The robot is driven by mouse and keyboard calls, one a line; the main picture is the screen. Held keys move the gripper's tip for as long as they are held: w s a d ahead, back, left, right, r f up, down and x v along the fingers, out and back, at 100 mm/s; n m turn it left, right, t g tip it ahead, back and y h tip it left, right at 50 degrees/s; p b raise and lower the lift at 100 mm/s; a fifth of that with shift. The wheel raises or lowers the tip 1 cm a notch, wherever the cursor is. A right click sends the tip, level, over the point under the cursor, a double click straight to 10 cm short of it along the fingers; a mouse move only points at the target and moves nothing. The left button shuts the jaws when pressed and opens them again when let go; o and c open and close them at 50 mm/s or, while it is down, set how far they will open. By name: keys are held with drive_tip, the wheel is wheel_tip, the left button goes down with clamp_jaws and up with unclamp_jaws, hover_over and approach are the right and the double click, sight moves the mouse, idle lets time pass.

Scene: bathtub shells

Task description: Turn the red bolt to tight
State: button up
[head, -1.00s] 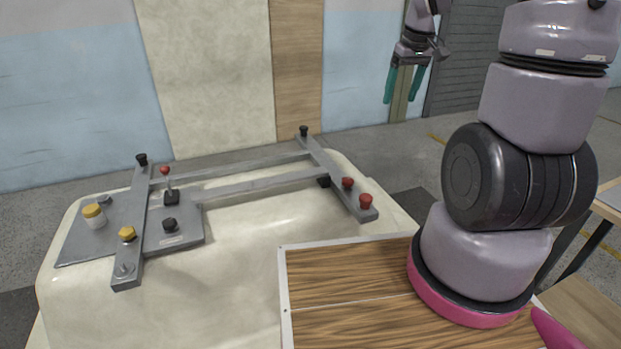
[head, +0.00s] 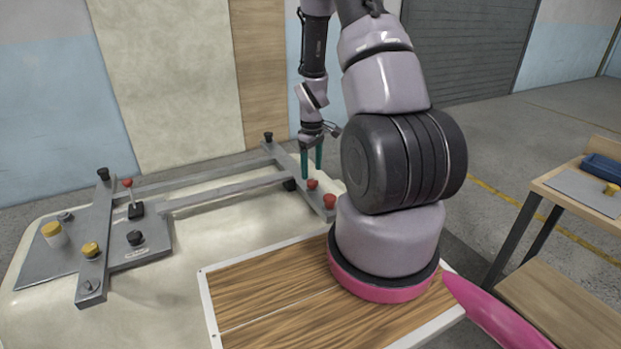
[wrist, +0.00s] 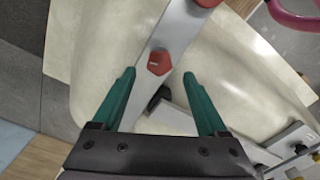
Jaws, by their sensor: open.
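Two red hex-headed bolts sit on the right end bar of the grey metal frame: a smaller-looking one (head: 312,184) farther back and another (head: 329,201) at the bar's near end. My gripper (head: 312,172) points down, open and empty, over the farther bolt. In the wrist view that bolt (wrist: 159,62) shows between the spread green fingertips (wrist: 160,73), its hex head facing the camera; the fingers look clear of it. The other red bolt (wrist: 207,2) is cut off at the top edge. How far the bolts are screwed in I cannot tell.
The grey frame (head: 225,195) lies on a pale tub shell (head: 190,250). At its left are yellow bolts (head: 90,250), black knobs (head: 135,238) and a red-tipped lever (head: 127,183). A black knob (head: 268,136) stands at the bar's far end. A side table (head: 590,190) stands right.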

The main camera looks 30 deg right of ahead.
sight(312, 181)
drive_tip(key=shift+f, duration=2)
clamp_jaws()
